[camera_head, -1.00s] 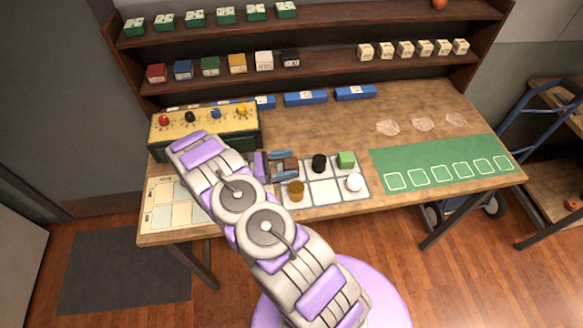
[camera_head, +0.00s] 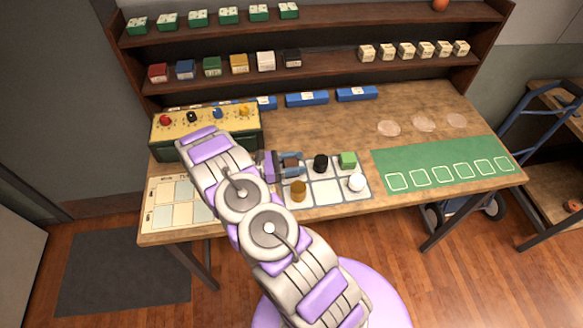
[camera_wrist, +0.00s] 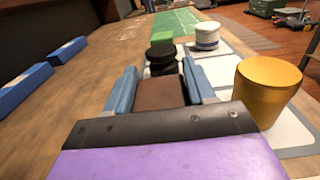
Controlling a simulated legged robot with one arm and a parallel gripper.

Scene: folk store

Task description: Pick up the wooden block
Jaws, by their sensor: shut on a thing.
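The wooden block is a small brown cube (camera_wrist: 161,92) between the two blue fingers of my gripper (camera_wrist: 158,88) in the wrist view. My gripper also shows in the head view (camera_head: 291,164), shut on the block at the upper left of a white-squared mat (camera_head: 325,193). The fingers hide the block's sides. I cannot tell whether the block still touches the mat.
A black piece (camera_head: 321,163), a green cube (camera_head: 348,160), a white piece (camera_head: 356,182) and an amber cylinder (camera_head: 299,191) stand close by on the mat. A box with coloured knobs (camera_head: 207,125) stands at left. A green mat (camera_head: 440,165) lies at right.

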